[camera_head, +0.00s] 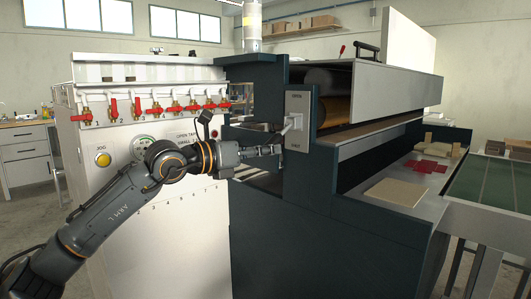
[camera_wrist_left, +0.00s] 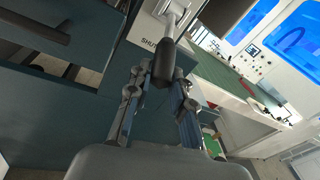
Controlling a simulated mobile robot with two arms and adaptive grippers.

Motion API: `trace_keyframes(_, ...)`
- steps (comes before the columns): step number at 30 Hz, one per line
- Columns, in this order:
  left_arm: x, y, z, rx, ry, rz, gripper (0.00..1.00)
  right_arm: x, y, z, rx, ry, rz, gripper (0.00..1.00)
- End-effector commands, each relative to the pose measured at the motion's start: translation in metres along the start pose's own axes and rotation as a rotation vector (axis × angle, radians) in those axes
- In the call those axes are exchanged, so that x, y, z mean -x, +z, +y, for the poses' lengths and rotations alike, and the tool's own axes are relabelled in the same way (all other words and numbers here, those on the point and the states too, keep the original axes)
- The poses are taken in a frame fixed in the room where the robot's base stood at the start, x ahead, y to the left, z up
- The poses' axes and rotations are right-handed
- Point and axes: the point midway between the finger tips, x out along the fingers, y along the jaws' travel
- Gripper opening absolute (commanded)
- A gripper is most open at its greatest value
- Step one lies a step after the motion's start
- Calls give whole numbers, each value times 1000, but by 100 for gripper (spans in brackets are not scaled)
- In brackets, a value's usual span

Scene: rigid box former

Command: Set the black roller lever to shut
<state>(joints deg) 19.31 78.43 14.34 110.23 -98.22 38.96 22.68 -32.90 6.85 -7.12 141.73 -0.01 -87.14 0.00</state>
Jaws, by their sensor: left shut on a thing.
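The roller lever is on a light plate (camera_head: 298,103) marked OPEN at the top and SHUT at the bottom. Its grey arm (camera_head: 289,126) points out and down-left from the plate. In the left wrist view its black grip (camera_wrist_left: 165,60) lies between the fingers, with the SHUT lettering just left of the grey arm. My left gripper (camera_head: 277,147) is shut on the black grip, which it largely hides in the head view. The fingers also show in the left wrist view (camera_wrist_left: 160,78). My right gripper is out of view.
The dark machine frame (camera_head: 340,190) stands right behind the lever. A white panel (camera_head: 150,75) with several red valve handles and a yellow JOG button (camera_head: 102,159) is on the left. Board sheets (camera_head: 396,192) lie on the table at right.

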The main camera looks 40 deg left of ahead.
Motion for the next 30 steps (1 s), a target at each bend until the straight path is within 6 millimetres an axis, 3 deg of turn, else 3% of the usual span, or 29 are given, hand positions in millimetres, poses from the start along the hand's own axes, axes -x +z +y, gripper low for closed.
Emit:
trace_keyframes(14, -2, -7, 1, 2, 1, 15, 0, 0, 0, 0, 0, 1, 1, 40)
trace_keyframes(15, -2, -7, 1, 3, 0, 15, 27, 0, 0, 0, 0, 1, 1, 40)
trace_keyframes(18, -2, -6, 0, 2, 0, 13, 45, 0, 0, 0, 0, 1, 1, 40)
trace_keyframes(30, 1, -4, -1, 2, -3, 7, 45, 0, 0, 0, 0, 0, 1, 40)
